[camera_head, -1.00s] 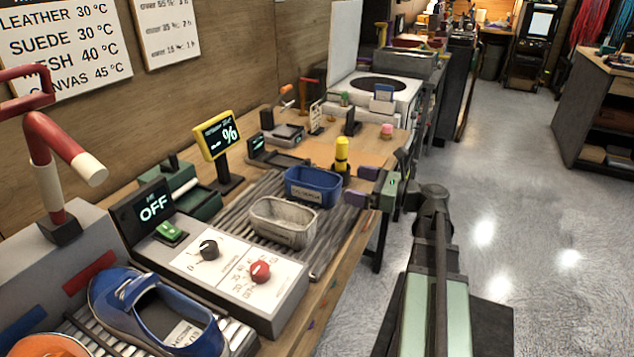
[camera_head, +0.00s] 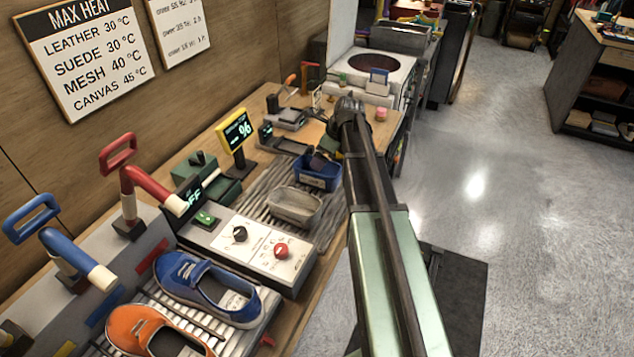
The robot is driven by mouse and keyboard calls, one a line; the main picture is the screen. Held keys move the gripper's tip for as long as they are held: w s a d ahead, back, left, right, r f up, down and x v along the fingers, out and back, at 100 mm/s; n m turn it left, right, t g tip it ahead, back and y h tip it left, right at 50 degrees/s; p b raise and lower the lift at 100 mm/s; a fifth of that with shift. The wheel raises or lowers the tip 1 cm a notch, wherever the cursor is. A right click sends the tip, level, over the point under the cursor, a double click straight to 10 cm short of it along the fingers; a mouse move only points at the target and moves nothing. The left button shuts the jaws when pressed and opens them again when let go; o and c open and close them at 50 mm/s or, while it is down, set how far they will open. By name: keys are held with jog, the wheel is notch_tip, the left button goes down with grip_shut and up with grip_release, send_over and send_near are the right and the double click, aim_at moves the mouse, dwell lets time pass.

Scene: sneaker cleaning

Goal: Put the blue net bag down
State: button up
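The blue net bag is most likely the blue open-topped, basket-like thing (camera_head: 320,181) on the grooved grey mat, behind a similar pale grey one (camera_head: 294,206). It looks upright and seems to rest on the mat. My arm comes in from the lower right and bends down beyond the blue bag. My gripper (camera_head: 322,161) is at the bag's top, its dark purplish fingertip over or inside the opening. The arm and the bag's rim hide most of the fingers, so I cannot tell whether they touch or hold the bag.
The grooved mat (camera_head: 261,205) lies on the wooden bench. A control box with black and red knobs (camera_head: 262,246) stands in front of it, and a yellow-framed display (camera_head: 234,132) behind left. Blue (camera_head: 212,287) and orange (camera_head: 150,331) shoes lie at the front.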

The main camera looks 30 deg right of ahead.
jog(key=shift+b+x, duration=0.3)
jog(key=shift+x, duration=0.85)
jog(key=b+x, duration=0.4)
jog(key=x, duration=0.1)
jog(key=shift+d+b, duration=0.15)
jog(key=shift+b, duration=0.25)
jog(key=shift+r, duration=0.2)
jog(key=shift+c, duration=0.2)
jog(key=c, duration=0.8)
jog(key=shift+p, duration=0.3)
